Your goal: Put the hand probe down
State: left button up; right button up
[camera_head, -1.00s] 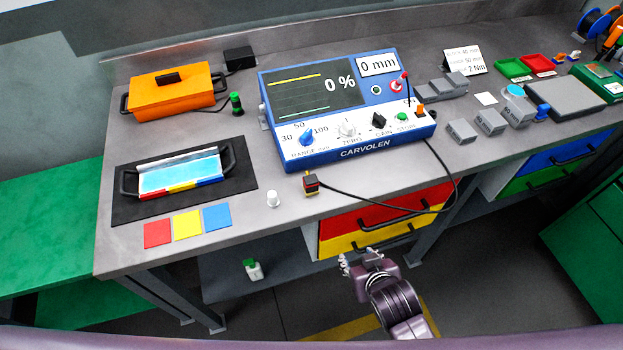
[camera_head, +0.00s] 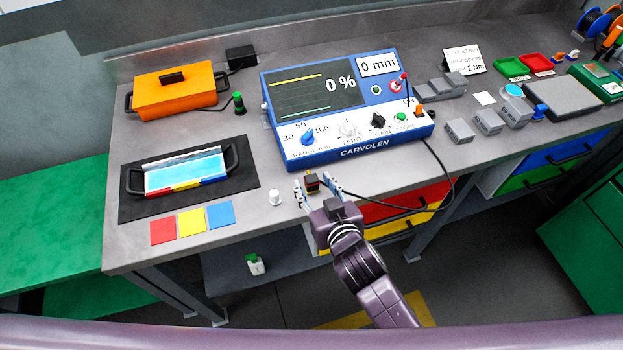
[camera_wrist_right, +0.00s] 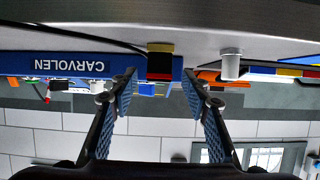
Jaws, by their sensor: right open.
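The hand probe (camera_head: 312,182) is a small block, black with red and yellow parts, at the front edge of the bench, with a black cable running off to the right. It also shows in the wrist view (camera_wrist_right: 160,60), between and beyond the fingertips. My right gripper (camera_head: 317,187) is open at the bench's front edge, one finger on either side of the probe. In the wrist view its blue-padded fingers (camera_wrist_right: 159,80) are apart, with a visible gap to the probe on each side. My left gripper is not in view.
The blue CARVOLEN instrument (camera_head: 345,110) stands behind the probe. A small white cylinder (camera_head: 275,198) is just left of my gripper. A black-handled tray (camera_head: 233,157) and red, yellow and blue squares (camera_head: 191,223) lie farther left. The cable (camera_head: 447,165) loops over red and yellow drawers.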

aim_at(311, 178)
jog(key=shift+x, duration=1.4)
jog(key=shift+r, duration=0.1)
jog(key=shift+c, duration=0.5)
grip_shut()
jog(key=shift+r, duration=0.1)
notch_tip(311, 178, up, 20)
jog(key=shift+b, duration=0.45)
